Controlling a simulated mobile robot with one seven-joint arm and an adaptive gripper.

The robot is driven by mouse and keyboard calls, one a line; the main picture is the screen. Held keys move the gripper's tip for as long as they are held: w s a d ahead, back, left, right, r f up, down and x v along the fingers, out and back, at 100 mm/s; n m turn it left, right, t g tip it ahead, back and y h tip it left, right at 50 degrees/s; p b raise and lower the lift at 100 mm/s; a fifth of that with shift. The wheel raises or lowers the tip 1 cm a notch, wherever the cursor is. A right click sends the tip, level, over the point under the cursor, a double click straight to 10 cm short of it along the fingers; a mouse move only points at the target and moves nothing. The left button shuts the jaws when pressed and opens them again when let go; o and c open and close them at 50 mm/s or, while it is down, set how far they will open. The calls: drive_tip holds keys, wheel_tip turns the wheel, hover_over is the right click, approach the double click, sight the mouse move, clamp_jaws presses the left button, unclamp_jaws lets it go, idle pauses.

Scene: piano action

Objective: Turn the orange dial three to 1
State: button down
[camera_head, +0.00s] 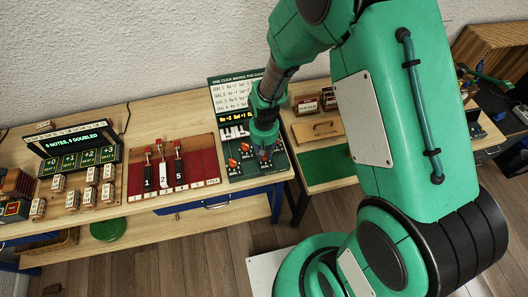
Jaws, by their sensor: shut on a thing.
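The dial board (236,172) is a dark panel on the wooden bench, with a text card (232,96) standing behind it. Two orange dials show on it, one nearer the back (245,147) and one nearer the front left (232,164). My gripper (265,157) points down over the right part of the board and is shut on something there. It largely hides what it holds, which looks like a dial on the board. Its number and setting cannot be read.
Left of the board is a red panel (202,158) with several levers numbered 1, 2 and 5. A green mat (322,167) lies right of the board. My arm fills the right side.

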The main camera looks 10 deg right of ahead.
drive_tip(key=shift+n+p, duration=0.3)
drive_tip(key=shift+n, duration=1.7)
drive_tip(key=c, duration=1.4)
unclamp_jaws()
drive_tip(key=shift+r, duration=0.2)
wheel_tip(320, 180, up, 12)
drive_tip(key=shift+f, duration=0.2)
drive_tip(key=shift+r, duration=0.1)
